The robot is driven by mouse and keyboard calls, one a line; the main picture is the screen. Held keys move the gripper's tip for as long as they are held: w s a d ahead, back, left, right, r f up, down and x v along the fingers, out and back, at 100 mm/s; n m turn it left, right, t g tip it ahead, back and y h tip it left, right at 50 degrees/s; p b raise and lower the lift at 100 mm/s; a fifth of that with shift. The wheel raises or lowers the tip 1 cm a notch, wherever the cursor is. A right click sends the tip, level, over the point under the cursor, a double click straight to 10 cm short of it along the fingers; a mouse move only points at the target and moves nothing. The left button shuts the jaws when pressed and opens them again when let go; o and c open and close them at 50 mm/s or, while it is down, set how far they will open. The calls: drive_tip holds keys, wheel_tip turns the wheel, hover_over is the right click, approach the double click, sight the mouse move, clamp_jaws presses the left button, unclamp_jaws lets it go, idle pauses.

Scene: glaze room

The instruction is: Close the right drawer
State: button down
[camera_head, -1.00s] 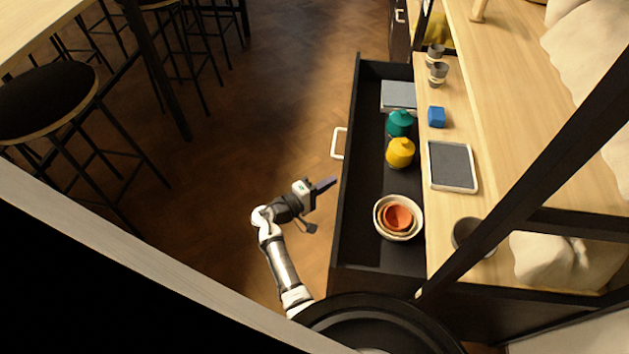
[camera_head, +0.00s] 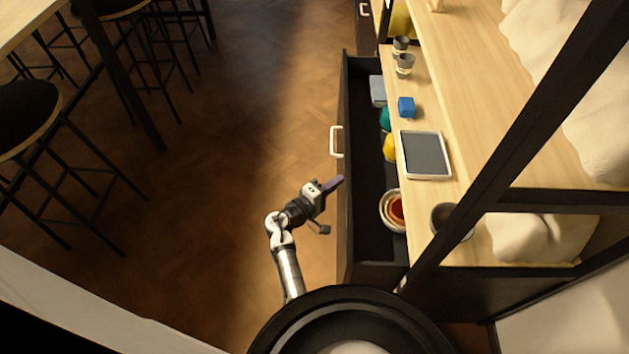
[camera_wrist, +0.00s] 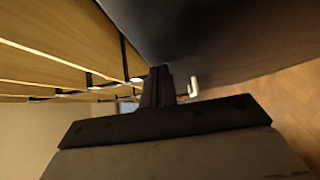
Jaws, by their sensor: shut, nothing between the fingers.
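The drawer (camera_head: 364,160) is a long black drawer standing partly out from under the wooden counter. Its pale handle (camera_head: 335,141) is on the left-facing front and also shows in the wrist view (camera_wrist: 193,87). My gripper (camera_head: 337,182) is shut and empty, its tips at the drawer front, nearer to me than the handle. Whether they touch cannot be told for sure. In the wrist view the shut fingers (camera_wrist: 158,86) lie against the dark drawer front (camera_wrist: 225,40). Inside the drawer are nested bowls (camera_head: 393,211), yellow and teal jars and a grey box, partly hidden by the counter.
The counter (camera_head: 440,95) holds a framed grey slab (camera_head: 425,154), a blue block (camera_head: 406,107), cups (camera_head: 404,65) and a dark bowl (camera_head: 450,218). Black stools (camera_head: 28,112) stand by a table at left. The floor (camera_head: 235,130) between is clear.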

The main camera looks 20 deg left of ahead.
drive_tip(key=shift+w+d+b, duration=0.35)
drive_tip(key=shift+w+d, duration=0.4)
drive_tip(key=shift+d, duration=1.8)
drive_tip(key=shift+w+d+b, duration=0.4)
drive_tip(key=shift+w+d, duration=0.3)
drive_tip(key=shift+d, duration=1.85)
drive_tip(key=shift+w+d+b, duration=0.35)
drive_tip(key=shift+w+d, duration=0.4)
drive_tip(key=shift+d, duration=1.8)
drive_tip(key=shift+d+r, duration=0.1)
drive_tip(key=shift+d, duration=0.1)
drive_tip(key=s+a, duration=0.4)
drive_tip(key=a, duration=0.6)
drive_tip(key=s+a, duration=0.4)
drive_tip(key=a, duration=0.5)
drive_tip(key=s+a, duration=0.3)
drive_tip(key=a, duration=0.7)
drive_tip(key=shift+s+a, duration=0.3)
drive_tip(key=shift+s, duration=0.1)
